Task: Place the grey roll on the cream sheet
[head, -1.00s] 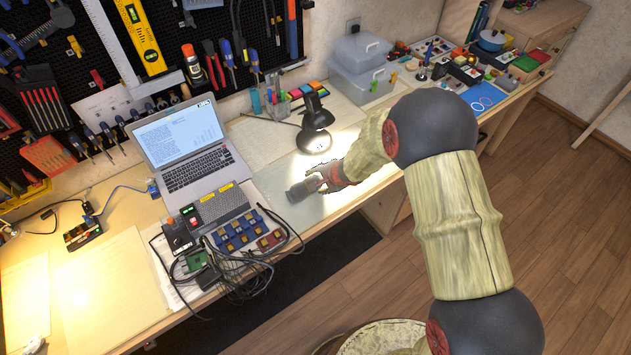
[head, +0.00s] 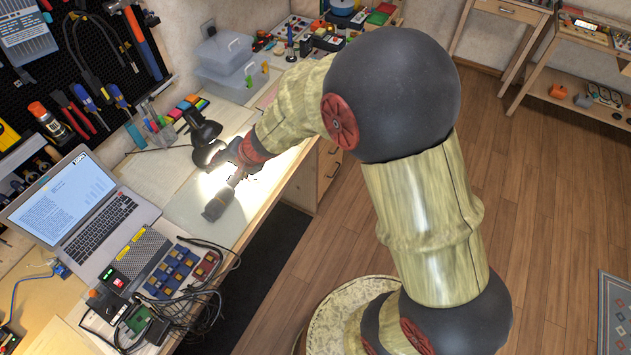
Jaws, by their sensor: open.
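A dark grey roll (head: 217,205) is on the pale grey-green sheet (head: 186,208) near the bench's front edge, in front of the black lamp. My gripper (head: 234,180) comes down to the roll from behind and to the right. Its fingers are small and dark, and I cannot tell whether they touch the roll. The jaws are open. A cream sheet (head: 150,172) lies further back, left of the lamp. Part of the pale sheet is hidden by my arm and gripper.
The black lamp (head: 203,130) stands close to my gripper. The laptop (head: 85,215) and a cluster of modules with cables (head: 175,275) are to the left. Clear plastic boxes (head: 232,62) stand behind.

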